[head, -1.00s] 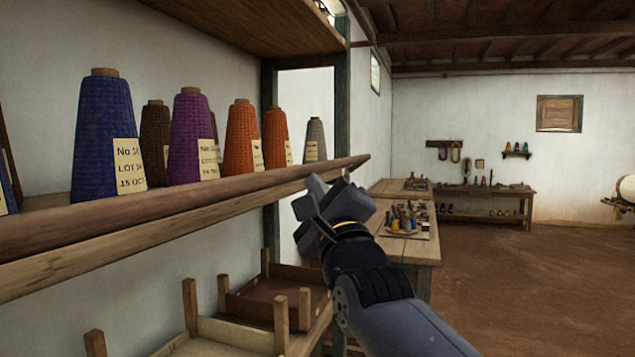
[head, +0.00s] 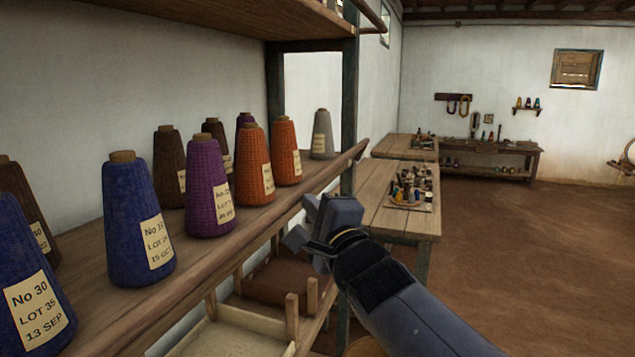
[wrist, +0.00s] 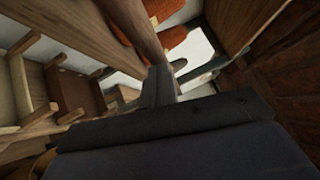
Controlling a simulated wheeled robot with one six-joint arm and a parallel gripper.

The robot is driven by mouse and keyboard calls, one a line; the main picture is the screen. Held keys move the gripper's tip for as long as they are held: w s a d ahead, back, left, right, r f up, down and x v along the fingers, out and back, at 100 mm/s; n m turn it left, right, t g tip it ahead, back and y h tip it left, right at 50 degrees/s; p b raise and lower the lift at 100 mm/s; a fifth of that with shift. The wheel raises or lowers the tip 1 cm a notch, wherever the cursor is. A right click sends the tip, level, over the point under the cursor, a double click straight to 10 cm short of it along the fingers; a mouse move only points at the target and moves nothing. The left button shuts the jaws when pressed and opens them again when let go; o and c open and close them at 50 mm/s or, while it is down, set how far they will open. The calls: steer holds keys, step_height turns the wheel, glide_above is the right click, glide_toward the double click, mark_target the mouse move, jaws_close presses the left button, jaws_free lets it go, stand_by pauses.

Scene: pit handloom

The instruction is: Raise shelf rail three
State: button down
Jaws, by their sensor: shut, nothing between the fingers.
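A round wooden rail (head: 225,246) runs along the front edge of the shelf that bears the yarn cones, and its far end stands free near the dark post. In the wrist view the rail (wrist: 137,28) comes down from the top towards my fingers. My gripper (head: 306,222) is shut and empty. In the head view it is just in front of the rail, near the rail's far end and a little lower. In the wrist view the fingertips (wrist: 158,82) show close to the rail; whether they touch it I cannot tell.
Labelled cones, such as a blue one (head: 133,215) and a purple one (head: 208,185), stand behind the rail. Wooden trays with upright pegs (head: 240,330) are below. A table (head: 398,215) with small items stands beyond my gripper.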

mark_target(296, 197)
steer(key=a+r+n+g+p, duration=0.1)
steer(key=p, duration=0.3)
steer(key=a+r+n+g+p, duration=0.1)
steer(key=p, duration=0.3)
steer(key=shift+w+a+r+n+h, duration=0.1)
steer(key=shift+w+r+n+h, duration=0.15)
steer(key=shift+w+n+h, duration=0.1)
steer(key=shift+w+a+p, duration=0.15)
steer(key=shift+a+p, duration=0.2)
steer(key=shift+p, duration=0.1)
steer(key=shift+w+a+r+p, duration=0.1)
steer(key=shift+w+a+p, duration=0.1)
steer(key=shift+a, duration=0.2)
steer(key=shift+w+a+r+p, duration=0.1)
steer(key=shift+a+p, duration=0.1)
steer(key=shift+a, duration=0.15)
steer(key=shift+r, duration=0.15)
